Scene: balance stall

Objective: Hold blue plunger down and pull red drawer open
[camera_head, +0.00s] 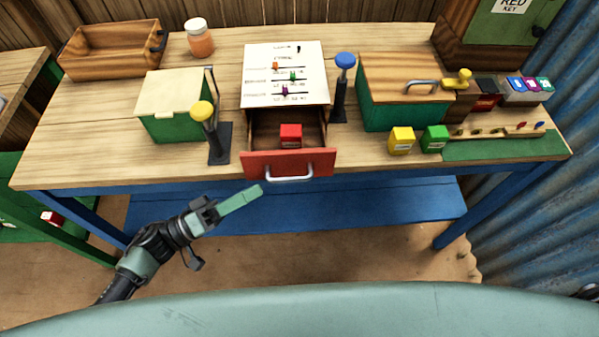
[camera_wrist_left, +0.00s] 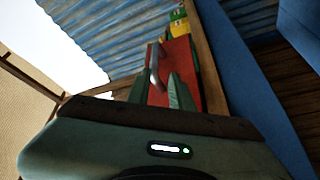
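The red drawer (camera_head: 262,165) is pulled out below a white panel, with a red block (camera_head: 290,136) inside. Its silver handle (camera_head: 289,179) is on the front; the drawer front (camera_wrist_left: 182,68) and handle (camera_wrist_left: 155,66) also show in the left wrist view. The blue plunger (camera_head: 345,61) stands upright right of the drawer, with nothing on it. My left gripper (camera_head: 255,192) is in front of the table, lower left of the handle and apart from it. In the left wrist view its fingers (camera_wrist_left: 158,86) are spread and empty. My right gripper is not seen.
A yellow plunger (camera_head: 202,112) and a green box (camera_head: 170,122) stand left of the drawer. A wooden-lidded green box (camera_head: 405,85), a yellow block (camera_head: 401,140) and a green block (camera_head: 435,138) are on the right. A blue shelf (camera_head: 330,210) lies below the tabletop.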

